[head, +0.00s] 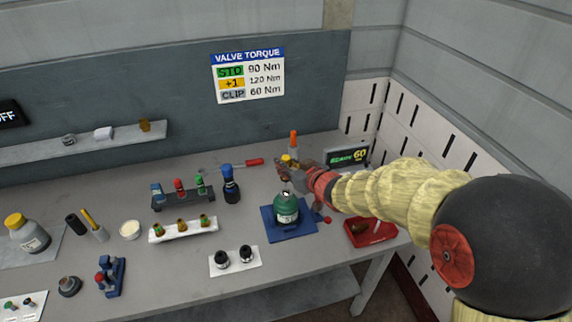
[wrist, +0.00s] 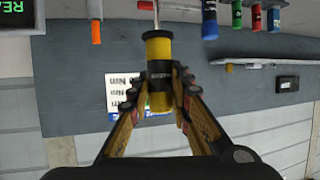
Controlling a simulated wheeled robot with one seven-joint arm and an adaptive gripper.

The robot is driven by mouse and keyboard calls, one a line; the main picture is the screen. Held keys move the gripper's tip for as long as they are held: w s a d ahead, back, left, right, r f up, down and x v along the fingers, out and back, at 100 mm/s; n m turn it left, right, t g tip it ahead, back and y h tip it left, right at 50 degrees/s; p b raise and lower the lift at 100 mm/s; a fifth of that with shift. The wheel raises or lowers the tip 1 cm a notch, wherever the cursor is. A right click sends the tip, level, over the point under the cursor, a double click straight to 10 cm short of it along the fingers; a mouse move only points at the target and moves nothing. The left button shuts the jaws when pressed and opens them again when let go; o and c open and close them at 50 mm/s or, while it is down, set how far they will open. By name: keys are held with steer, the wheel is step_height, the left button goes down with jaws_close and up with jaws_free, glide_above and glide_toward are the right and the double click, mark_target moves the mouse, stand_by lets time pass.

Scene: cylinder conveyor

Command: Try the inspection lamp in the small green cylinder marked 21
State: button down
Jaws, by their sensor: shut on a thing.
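My gripper (head: 286,170) is shut on a yellow-handled tool (wrist: 158,65) with a black band and a thin metal shaft. It looks like the inspection lamp, but I cannot tell for sure. The shaft points down toward the table in the head view. A small green cylinder (head: 287,208) stands upright on a blue mat (head: 272,234), directly under my gripper. Its pale label is too small to read surely. I cannot tell whether the shaft tip touches its top or is inside it. In the wrist view the shaft runs out of the upper edge.
Behind my gripper stand an orange-topped stick (head: 293,140) and a display box (head: 347,156). A dark blue bottle (head: 230,186) and a rack (head: 184,200) stand left. A red tray (head: 372,236) is on the right. A white plate (head: 235,263) with two black pieces lies in front.

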steer(key=shift+f+b, duration=0.95)
steer(key=shift+f, duration=0.45)
steer(key=shift+r, duration=0.2)
stand_by(0.5)
steer(key=shift+r+p, duration=4.65)
steer(key=shift+r, duration=0.2)
steer(key=shift+s+f, duration=0.1)
steer(key=shift+f, duration=0.05)
